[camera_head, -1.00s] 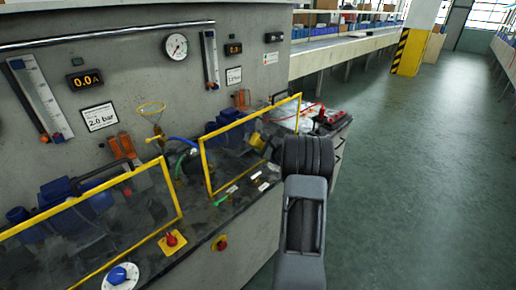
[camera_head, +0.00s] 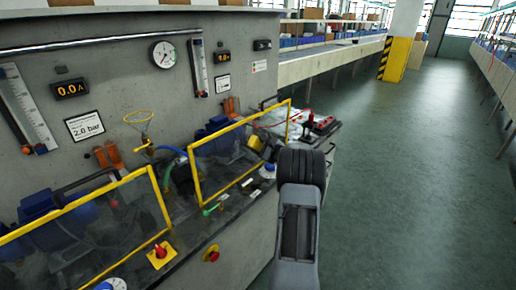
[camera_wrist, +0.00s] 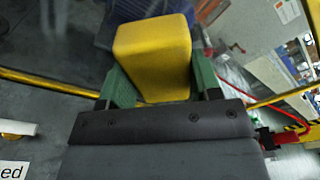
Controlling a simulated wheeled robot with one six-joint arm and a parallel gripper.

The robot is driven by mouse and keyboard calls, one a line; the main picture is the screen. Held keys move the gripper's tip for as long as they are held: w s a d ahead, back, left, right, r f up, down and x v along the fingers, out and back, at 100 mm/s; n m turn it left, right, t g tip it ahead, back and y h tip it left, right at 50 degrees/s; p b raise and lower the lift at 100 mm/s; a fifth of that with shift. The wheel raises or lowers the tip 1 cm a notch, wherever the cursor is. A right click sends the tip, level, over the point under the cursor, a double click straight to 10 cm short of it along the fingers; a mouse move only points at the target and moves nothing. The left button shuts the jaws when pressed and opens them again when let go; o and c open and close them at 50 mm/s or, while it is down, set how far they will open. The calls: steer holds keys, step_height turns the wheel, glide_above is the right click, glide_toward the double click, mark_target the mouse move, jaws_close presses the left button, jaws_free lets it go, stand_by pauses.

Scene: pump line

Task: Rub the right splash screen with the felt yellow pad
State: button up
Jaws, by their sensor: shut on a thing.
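The felt yellow pad (camera_wrist: 153,52) is gripped between the two green fingers of my gripper (camera_wrist: 160,80) in the wrist view. In the head view the pad (camera_head: 256,142) shows small, left of my wrist, at the right part of the right splash screen. The right splash screen (camera_head: 225,160) is a clear upright panel in a yellow frame. Its yellow bar (camera_wrist: 50,82) crosses the wrist view on both sides of the pad. I cannot tell whether the pad touches the panel. My wrist hides most of my gripper in the head view.
The left splash screen (camera_head: 95,235) stands nearer on the bench. A red mushroom button on yellow (camera_head: 160,251) sits between the screens. Blue pumps (camera_head: 215,138) are behind the panels, and a red-and-black device (camera_head: 320,125) is at the bench's far end. The floor to the right is clear.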

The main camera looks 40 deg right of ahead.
mark_target(235, 148)
steer(key=shift+f, duration=0.15)
steer(key=shift+s+a+b, duration=0.15)
steer(key=shift+a+b, duration=0.7)
steer(key=shift+b, duration=0.2)
steer(key=shift+s+a+b, duration=0.2)
steer(key=shift+a+b, duration=0.85)
steer(key=shift+a, duration=0.35)
steer(key=shift+s+a+b, duration=0.2)
steer(key=shift+a+b, duration=0.85)
steer(key=shift+a, duration=0.3)
steer(key=shift+s+a+b, duration=0.2)
steer(key=shift+a+b, duration=0.65)
steer(key=shift+a, duration=0.1)
steer(key=shift+s+a+b, duration=0.2)
steer(key=shift+a+b, duration=0.35)
steer(key=shift+a, duration=0.35)
steer(key=shift+r+p, duration=0.85)
steer(key=shift+r, duration=0.65)
steer(key=shift+d, duration=0.15)
steer(key=shift+w+d+p, duration=0.3)
steer(key=shift+w+d, duration=0.05)
steer(key=shift+d, duration=1.4)
steer(key=shift+w+d+p, duration=0.25)
steer(key=shift+w+d, duration=0.05)
steer(key=shift+d, duration=1.5)
steer(key=shift+w+d+p, duration=0.3)
steer(key=shift+w+d, duration=0.05)
steer(key=shift+d, duration=1.4)
steer(key=shift+f+b, duration=0.1)
steer(key=shift+b, duration=0.3)
